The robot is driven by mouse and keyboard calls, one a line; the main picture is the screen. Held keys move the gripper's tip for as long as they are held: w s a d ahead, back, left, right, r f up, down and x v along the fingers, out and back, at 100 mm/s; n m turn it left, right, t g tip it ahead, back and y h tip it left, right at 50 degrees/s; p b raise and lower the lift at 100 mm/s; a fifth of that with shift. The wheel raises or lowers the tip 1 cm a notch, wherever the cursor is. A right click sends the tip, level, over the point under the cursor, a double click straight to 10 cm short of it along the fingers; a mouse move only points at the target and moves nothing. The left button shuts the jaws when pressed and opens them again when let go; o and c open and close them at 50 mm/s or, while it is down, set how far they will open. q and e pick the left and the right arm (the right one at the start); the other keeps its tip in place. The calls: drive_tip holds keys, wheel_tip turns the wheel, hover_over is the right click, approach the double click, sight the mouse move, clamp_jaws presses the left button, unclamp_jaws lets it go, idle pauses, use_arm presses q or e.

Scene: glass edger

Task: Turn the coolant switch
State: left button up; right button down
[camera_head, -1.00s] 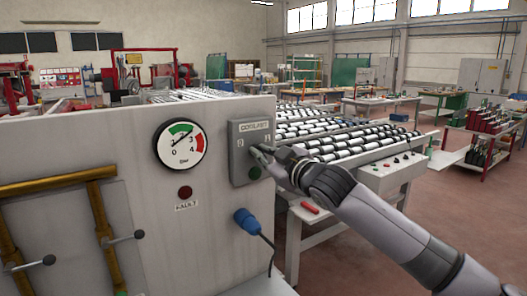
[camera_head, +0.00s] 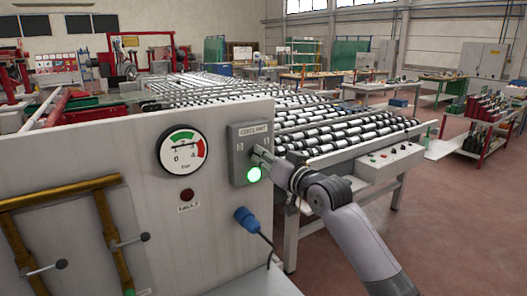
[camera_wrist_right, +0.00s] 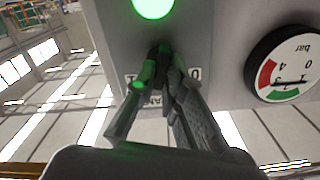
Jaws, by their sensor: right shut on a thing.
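The grey coolant switch box (camera_head: 240,166) is on the right end of the pale machine panel, with a COOLANT label at its top. A round lamp (camera_head: 254,174) low on the box glows green; it also shows in the right wrist view (camera_wrist_right: 153,6). My right gripper (camera_head: 262,156) is at the front of the box, just above the lamp. In the right wrist view its fingertips (camera_wrist_right: 160,54) are closed together on the switch knob, which they mostly hide, between the 0 and I marks. My left gripper is not in view.
A pressure gauge (camera_head: 182,151) and a dark red FAULT lamp (camera_head: 187,195) are left of the box. A blue plug (camera_head: 245,219) with a cable sticks out below it. Brass pipes (camera_head: 63,190) with handles are at the left. A roller conveyor (camera_head: 340,135) stands behind.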

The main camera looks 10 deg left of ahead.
drive_tip(key=shift+m+p, duration=0.95)
drive_tip(key=shift+m, duration=0.95)
drive_tip(key=c, duration=1.7)
unclamp_jaws()
drive_tip(key=shift+w, duration=0.1)
drive_tip(key=shift+d, duration=0.1)
drive_tip(key=v, duration=1.2)
